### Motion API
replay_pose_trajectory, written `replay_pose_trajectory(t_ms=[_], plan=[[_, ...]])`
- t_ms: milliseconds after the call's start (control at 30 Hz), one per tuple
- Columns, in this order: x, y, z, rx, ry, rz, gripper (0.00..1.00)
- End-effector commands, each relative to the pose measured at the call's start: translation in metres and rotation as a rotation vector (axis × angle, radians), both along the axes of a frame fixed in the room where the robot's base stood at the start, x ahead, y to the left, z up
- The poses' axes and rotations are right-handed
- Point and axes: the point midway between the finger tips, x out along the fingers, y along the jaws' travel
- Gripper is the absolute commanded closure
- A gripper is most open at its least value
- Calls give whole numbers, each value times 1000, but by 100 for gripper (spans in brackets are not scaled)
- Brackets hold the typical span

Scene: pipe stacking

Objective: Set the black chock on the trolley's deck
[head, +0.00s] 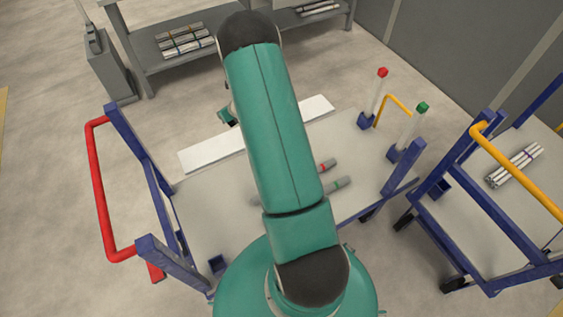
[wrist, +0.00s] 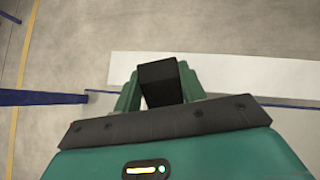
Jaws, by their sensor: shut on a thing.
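The black chock (wrist: 158,78) is held between the two green fingers of my gripper (wrist: 158,88) in the wrist view. In the head view my gripper (head: 228,116) shows only in part, left of my arm, with a small dark bit at its tip. It appears over or near the white strip. The trolley's deck (head: 205,195) is light grey, with blue corner posts and a red handle on the left. In the wrist view the deck lies below and behind the gripper, mostly hidden by it. The height of the chock above the deck cannot be told.
Pipes with red (head: 327,166) and green (head: 336,187) bands lie on the deck, partly behind my arm. A long white strip (head: 210,152) runs along the far edge. Posts with red (head: 382,72) and green (head: 422,107) tops stand at right. Another trolley (head: 480,215) is further right.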

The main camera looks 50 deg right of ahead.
Motion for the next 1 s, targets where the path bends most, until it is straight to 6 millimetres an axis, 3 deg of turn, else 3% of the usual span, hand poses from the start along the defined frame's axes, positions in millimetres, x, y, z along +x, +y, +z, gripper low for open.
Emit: replay_pose_trajectory(t_ms=[33, 300, 500, 667, 1000], plan=[[-3, -23, -13, 3, 1, -30, 84], [-21, -123, -69, 13, -7, -163, 84], [-38, -171, -97, 18, -16, -232, 84], [-47, -181, -106, 21, -18, -250, 84], [-105, -146, -136, 22, -15, -252, 84]])
